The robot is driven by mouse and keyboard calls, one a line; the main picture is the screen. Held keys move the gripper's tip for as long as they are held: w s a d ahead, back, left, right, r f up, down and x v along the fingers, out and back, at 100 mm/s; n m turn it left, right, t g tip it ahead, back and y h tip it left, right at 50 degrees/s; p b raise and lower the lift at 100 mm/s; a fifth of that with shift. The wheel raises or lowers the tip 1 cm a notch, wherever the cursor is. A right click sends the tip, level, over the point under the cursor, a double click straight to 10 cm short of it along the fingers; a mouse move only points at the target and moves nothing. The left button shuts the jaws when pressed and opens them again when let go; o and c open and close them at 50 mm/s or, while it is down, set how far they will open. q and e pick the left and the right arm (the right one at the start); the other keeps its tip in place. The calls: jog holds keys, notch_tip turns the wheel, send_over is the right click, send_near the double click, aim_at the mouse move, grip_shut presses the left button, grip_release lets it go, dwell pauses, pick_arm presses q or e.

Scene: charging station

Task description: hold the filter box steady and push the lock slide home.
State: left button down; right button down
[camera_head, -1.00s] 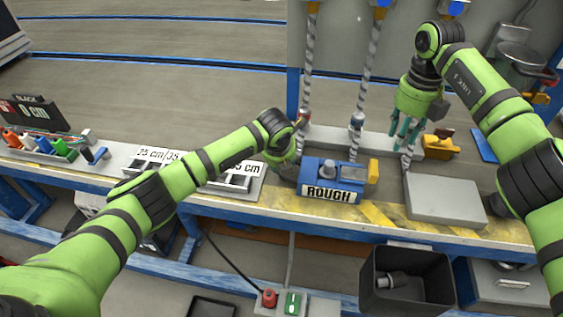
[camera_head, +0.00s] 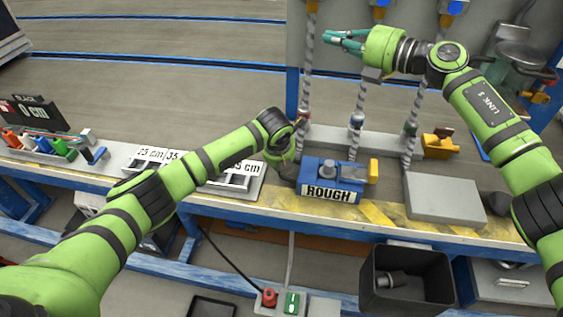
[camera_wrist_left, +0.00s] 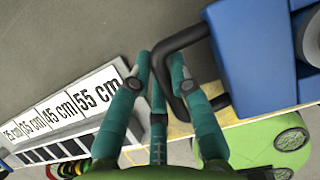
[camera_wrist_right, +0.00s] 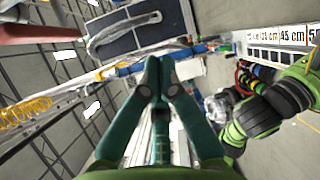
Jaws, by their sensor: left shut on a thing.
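The blue filter box (camera_head: 320,172), marked ROUGH, sits on the bench in the head view. Its blue side also shows in the left wrist view (camera_wrist_left: 248,62). A yellow block (camera_head: 374,171), perhaps the lock slide, is at its right end. My left gripper (camera_wrist_left: 160,75) is shut on the black handle (camera_wrist_left: 185,38) at the box's left side; in the head view its wrist hides the fingertips. My right gripper (camera_head: 343,40) is raised above and behind the box, well apart from it, fingers pointing left. Its fingers look empty and close together in the right wrist view (camera_wrist_right: 160,75); their opening is unclear.
Striped hoses (camera_head: 307,80) hang behind the box. A grey flat block (camera_head: 445,199) lies right of it, with a yellow piece (camera_head: 438,146) behind. A size rack (camera_head: 232,183) is to the left. A dark bin (camera_head: 406,262) stands below the bench front.

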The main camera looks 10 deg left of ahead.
pick_arm(q)
jog(key=shift+a, duration=0.1)
pick_arm(e)
jog(key=w+d+r+m+t+h, duration=0.2)
jog(key=w+d+r+m+t, duration=0.4)
jog(key=m+t, duration=0.4)
jog(key=d+f+m+h, duration=0.2)
jog(key=d+m, duration=0.1)
jog(key=m, duration=0.1)
jog(key=w+d+f+m+h, duration=0.1)
jog(key=d+m+h, duration=0.2)
jog(key=w+d+f+m+h, duration=0.1)
jog(key=d+f+m+h, duration=0.1)
jog(key=d+m+h, duration=0.1)
jog(key=shift+w+f+m+t, duration=0.25)
jog(key=shift+f+m+t, duration=0.05)
jog(key=shift+m, duration=0.5)
jog(key=shift+s+d+f+m+g+h, duration=0.75)
jog(key=shift+s+f+g, duration=1.6)
jog(key=shift+f, duration=2.65)
jog(key=shift+s+d+f+m+g+h, duration=0.15)
jog(key=shift+s+f+m+g, duration=1.65)
jog(key=shift+f, duration=3.15)
jog(key=shift+s+d+f+m+g+h, duration=0.5)
jog(key=shift+s+f+g, duration=1.75)
jog(key=shift+s+f, duration=2.05)
